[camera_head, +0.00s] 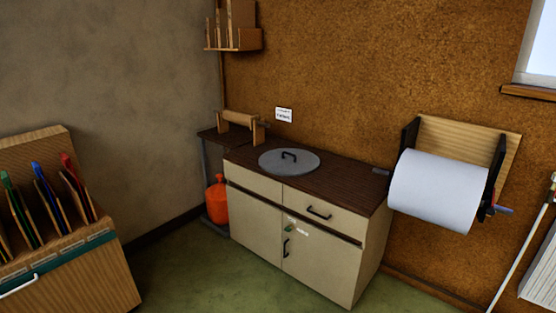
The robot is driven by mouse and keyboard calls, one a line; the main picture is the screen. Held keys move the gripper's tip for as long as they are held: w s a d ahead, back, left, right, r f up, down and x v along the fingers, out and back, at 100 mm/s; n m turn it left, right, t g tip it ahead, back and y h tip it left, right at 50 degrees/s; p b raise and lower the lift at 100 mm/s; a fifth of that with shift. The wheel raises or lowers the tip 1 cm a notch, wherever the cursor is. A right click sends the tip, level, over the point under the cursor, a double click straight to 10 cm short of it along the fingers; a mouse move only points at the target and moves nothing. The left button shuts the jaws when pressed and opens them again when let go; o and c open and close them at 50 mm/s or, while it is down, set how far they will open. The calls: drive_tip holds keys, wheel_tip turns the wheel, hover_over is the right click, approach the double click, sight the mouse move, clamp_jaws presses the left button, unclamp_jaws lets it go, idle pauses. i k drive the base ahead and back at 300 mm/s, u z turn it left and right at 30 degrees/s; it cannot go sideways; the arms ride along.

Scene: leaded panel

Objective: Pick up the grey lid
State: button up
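The grey lid (273,164) is a round flat disc with a dark arched handle (289,156) on its top. It lies flat on the dark brown top of a cream cabinet (257,233), towards the cabinet's left and middle. What is under the lid is hidden. My gripper is not in view.
A big white paper roll (437,190) on a wall holder hangs close to the cabinet's right end. A small side table with a wooden roller stand (241,122) and an orange bottle (217,200) adjoin its left. A wooden rack (75,267) stands left. Green floor (207,275) is clear in front.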

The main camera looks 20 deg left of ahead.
sight(287, 162)
drive_tip(key=u, duration=0.5)
drive_tip(key=i, duration=0.6)
drive_tip(key=u, duration=0.75)
drive_tip(key=i, duration=0.75)
drive_tip(key=u, duration=0.65)
drive_tip(key=i, duration=0.8)
drive_tip(key=u, duration=0.6)
drive_tip(key=i, duration=1.2)
drive_tip(key=u, duration=0.35)
